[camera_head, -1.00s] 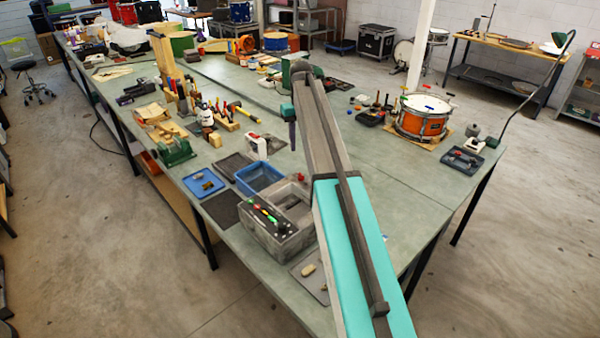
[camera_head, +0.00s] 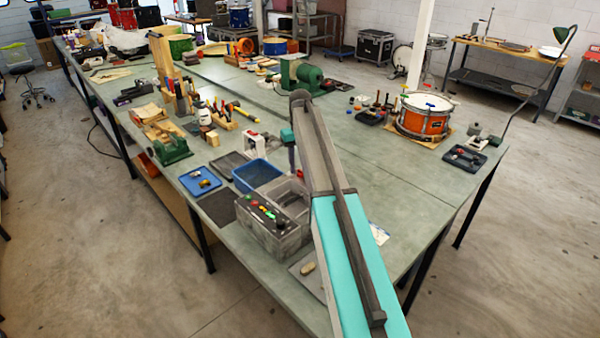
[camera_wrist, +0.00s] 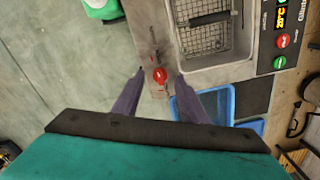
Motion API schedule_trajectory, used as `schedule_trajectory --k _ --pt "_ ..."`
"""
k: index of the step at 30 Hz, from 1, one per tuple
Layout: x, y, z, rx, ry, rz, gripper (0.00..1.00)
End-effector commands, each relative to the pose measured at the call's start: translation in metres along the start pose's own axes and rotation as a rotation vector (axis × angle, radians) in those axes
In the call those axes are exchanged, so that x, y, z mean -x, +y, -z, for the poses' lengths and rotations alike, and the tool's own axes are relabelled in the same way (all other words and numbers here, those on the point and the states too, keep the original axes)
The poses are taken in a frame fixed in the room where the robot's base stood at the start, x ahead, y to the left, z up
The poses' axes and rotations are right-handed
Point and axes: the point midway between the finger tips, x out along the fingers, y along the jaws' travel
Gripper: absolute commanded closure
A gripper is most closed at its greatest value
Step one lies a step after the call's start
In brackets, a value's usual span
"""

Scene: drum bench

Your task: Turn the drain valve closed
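The drain valve is a small red handle (camera_wrist: 160,76) on the outer wall of a grey metal tank (camera_wrist: 224,73). In the wrist view it lies between my two dark fingertips and slightly ahead of them, with no clear contact. My gripper (camera_wrist: 160,83) is open and empty. In the head view the tank (camera_head: 262,232) stands near the bench's front end. My gripper (camera_head: 292,158) points down beside its far side, and a bit of the red handle (camera_head: 300,173) shows next to it. My arm hides part of the tank.
A blue bin (camera_head: 257,175) stands close behind the tank, with a white and red device (camera_head: 257,143) beyond it. A control panel (camera_head: 268,212) with coloured buttons is on the tank. A green grinder (camera_head: 303,77) stands farther back. The bench right of my arm is mostly clear.

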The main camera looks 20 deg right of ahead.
Motion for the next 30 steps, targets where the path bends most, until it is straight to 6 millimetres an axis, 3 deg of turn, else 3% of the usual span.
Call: schedule_trajectory --k 6,16,17,24,30 --pt "-0.0156 -0.0006 -0.0001 0.001 -0.001 0.0 0.61" --pt "-0.0164 -0.0011 0.0001 0.001 0.0 0.0 0.61" --pt "-0.0164 -0.0012 0.0001 0.001 0.0 0.0 0.63" --pt "-0.0163 -0.0015 0.0002 0.002 0.0 0.0 1.0" --pt "-0.0164 -0.0018 0.0003 0.009 0.0 0.0 1.0"
